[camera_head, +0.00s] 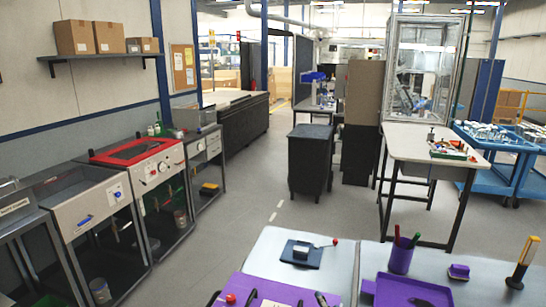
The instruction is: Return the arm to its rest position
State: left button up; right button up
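Neither of my arms nor either gripper shows in the head view. No part of my body can be made out with certainty. The task names no object apart from the arm. The nearest surface is a light grey workbench (272,262) at the bottom of the view, its near part cut off by the picture's lower edge.
On the bench are a dark pad (312,259) with a metal part (301,251), a purple cup (401,257) with pens, a purple tray (412,291), a purple mat (262,288) and a yellow-black tool (522,263). Beyond, the floor (240,225) is open.

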jog(key=s+d+f+m+g+h, duration=0.1)
jog(key=s+d+f+m+g, duration=0.2)
jog(key=s+f, duration=0.45)
jog(key=s+d+f+m+g, duration=0.3)
jog(key=s+f+g, duration=0.1)
jog(key=s, duration=0.7)
jog(key=s+d+f+m+g+h, duration=0.1)
jog(key=s+d+f+m+g, duration=0.2)
jog(key=s+f, duration=0.45)
jog(key=s+f+g+b, duration=0.15)
jog(key=f+b, duration=0.55)
jog(key=f, duration=1.3)
jog(key=s+f+b, duration=0.3)
jog(key=f+b, duration=0.3)
jog(key=f, duration=1.4)
jog(key=s+d+f+b, duration=0.1)
jog(key=s+f+b, duration=0.3)
jog(key=s+f, duration=0.4)
jog(key=s+d+f+g+b, duration=0.1)
jog(key=s+f+b, duration=0.4)
jog(key=f, duration=1)
jog(key=s, duration=0.3)
jog(key=shift+s+d+f+n, duration=0.2)
jog(key=shift+d+f+n, duration=0.1)
jog(key=shift+n, duration=0.1)
jog(key=shift+g, duration=0.25)
